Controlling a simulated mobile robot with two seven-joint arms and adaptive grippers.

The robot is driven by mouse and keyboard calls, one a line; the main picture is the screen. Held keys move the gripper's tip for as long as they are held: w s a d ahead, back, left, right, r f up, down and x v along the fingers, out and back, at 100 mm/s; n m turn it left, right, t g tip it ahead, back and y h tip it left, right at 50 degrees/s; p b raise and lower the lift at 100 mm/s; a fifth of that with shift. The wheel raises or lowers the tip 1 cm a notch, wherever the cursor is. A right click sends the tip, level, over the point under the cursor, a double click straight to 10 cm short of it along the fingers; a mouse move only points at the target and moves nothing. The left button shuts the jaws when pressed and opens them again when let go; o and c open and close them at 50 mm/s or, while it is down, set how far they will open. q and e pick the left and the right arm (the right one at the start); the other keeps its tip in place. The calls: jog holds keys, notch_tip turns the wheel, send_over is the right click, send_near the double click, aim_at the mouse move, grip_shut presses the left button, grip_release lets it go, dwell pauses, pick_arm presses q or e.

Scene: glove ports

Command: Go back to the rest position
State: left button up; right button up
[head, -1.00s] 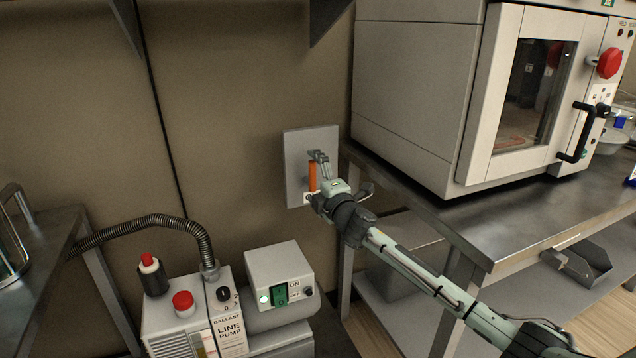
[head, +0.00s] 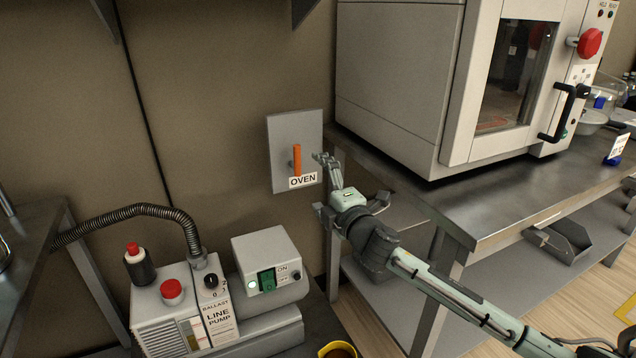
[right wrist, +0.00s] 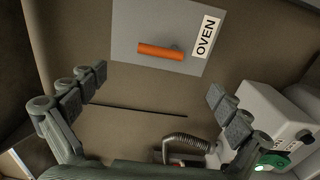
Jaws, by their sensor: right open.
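My right gripper (head: 326,182) is open and empty, just right of the oven switch plate and apart from its handle. In the right wrist view, the fingers of the right gripper (right wrist: 155,103) are spread wide with nothing between them. The grey wall plate (head: 282,128) carries an upright orange handle (head: 297,160) and an OVEN label (head: 303,181). The orange handle also shows in the right wrist view (right wrist: 160,52), beyond the fingertips. My left gripper is not in view.
A large oven (head: 400,85) stands on a steel bench (head: 470,205) to the right, close to my right arm. A line pump (head: 175,310) and a switch box (head: 265,260) stand below left. A steel table (head: 40,225) is at the far left.

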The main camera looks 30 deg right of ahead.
jog(key=shift+f, duration=0.1)
jog(key=s+f+m+g+h, duration=0.1)
jog(key=s+f+m+g, duration=0.2)
jog(key=s+f, duration=0.35)
jog(key=s+f+m+g+h, duration=0.1)
jog(key=s+f+m+g, duration=0.25)
jog(key=f, duration=0.65)
jog(key=s+f+m+g, duration=0.2)
jog(key=s+f+m, duration=0.25)
jog(key=f, duration=0.35)
jog(key=s+a+f+m+g, duration=0.2)
jog(key=s+f, duration=0.4)
jog(key=s, duration=0.3)
jog(key=s+a+f+m+g+y, duration=0.1)
jog(key=s+a+f+g, duration=0.3)
jog(key=s, duration=0.6)
notch_tip(320, 180, down, 2)
jog(key=shift+s+f+m+y, duration=0.1)
jog(key=shift+s+m+y, duration=0.15)
jog(key=shift+m, duration=0.55)
jog(key=shift+w, duration=0.1)
